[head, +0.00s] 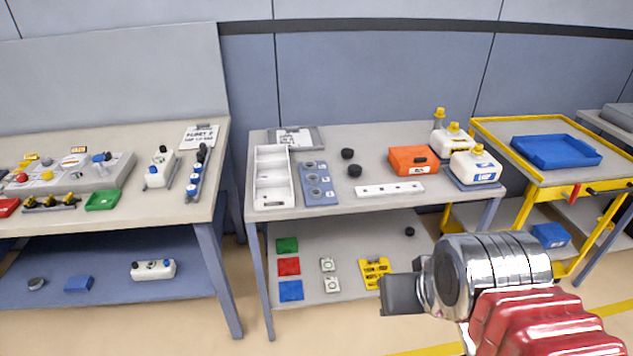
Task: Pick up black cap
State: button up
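Two small round black caps lie on the top of the middle table. One black cap (347,153) is farther back, and the other black cap (354,170) is just in front of it. A third small round black thing (410,231) lies on the lower shelf, possibly a cap too. My gripper (398,295) is a dark block at the end of my arm, low in front of the middle table and to the right of the caps in the picture. It is well apart from them. Its fingers cannot be made out.
On the middle table (335,220), a white divided tray (259,179) and a blue-grey holder (319,184) stand left of the caps. An orange box (413,160), white jugs (475,166) and a white strip (389,190) lie to the right. The yellow cart holds a blue tray (555,153).

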aim_at(347, 153)
jog(key=z, duration=1.75)
jog(key=i, duration=1.45)
jog(key=u, duration=0.4)
